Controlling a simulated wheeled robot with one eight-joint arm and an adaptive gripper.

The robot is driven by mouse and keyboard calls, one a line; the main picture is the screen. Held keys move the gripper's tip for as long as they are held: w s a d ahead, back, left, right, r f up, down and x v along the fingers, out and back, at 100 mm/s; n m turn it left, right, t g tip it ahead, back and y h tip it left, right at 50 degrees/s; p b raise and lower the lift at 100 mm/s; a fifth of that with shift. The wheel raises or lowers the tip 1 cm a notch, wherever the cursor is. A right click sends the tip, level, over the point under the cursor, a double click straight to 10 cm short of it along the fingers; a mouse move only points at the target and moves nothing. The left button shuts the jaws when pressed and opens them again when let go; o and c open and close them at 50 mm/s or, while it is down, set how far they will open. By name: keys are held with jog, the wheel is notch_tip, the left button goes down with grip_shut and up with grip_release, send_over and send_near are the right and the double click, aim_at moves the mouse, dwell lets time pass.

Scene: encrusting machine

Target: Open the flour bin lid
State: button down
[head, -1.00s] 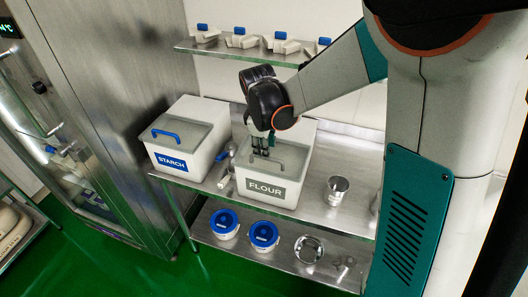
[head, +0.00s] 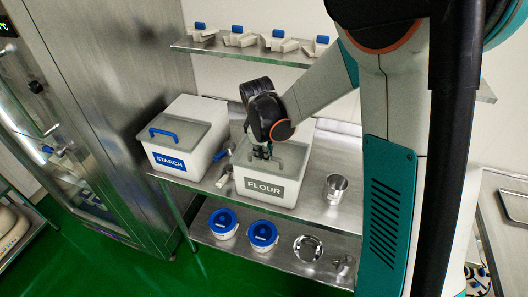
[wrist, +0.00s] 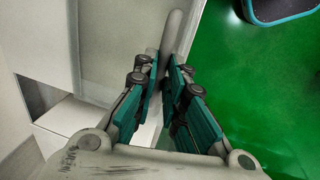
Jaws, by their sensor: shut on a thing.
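The white flour bin (head: 289,193) stands on the steel table, its grey FLOUR label facing front. Its sloped grey lid (head: 289,155) looks down on the bin, though my arm hides part of it. My gripper (head: 262,153) is over the lid, shut on the grey lid handle (head: 278,162). In the wrist view, the fingers of my gripper (wrist: 168,90) close around the grey handle bar (wrist: 173,32), which sticks out past the fingertips.
The starch bin (head: 186,150) with a blue handle stands left of the flour bin, with a blue-handled tool (head: 224,175) between them. A metal cup (head: 336,188) stands to the right. Blue-lidded tubs (head: 223,222) sit on the lower shelf. A shelf (head: 250,50) hangs above.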

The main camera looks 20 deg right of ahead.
jog(key=w+d, duration=0.2)
jog(key=w, duration=0.1)
jog(key=w+d+b, duration=0.1)
jog(key=w+d, duration=0.2)
jog(key=w, duration=0.1)
jog(key=w+d+b, duration=0.1)
jog(key=w+d, duration=0.1)
jog(key=w, duration=0.1)
jog(key=shift+w+d, duration=0.4)
jog(key=c, duration=1.7)
grip_release()
jog(key=shift+o, duration=0.2)
notch_tip(320, 180, up, 12)
jog(key=s+a, duration=0.1)
jog(key=s, duration=0.1)
jog(key=shift+a, duration=0.2)
jog(key=shift+f, duration=0.1)
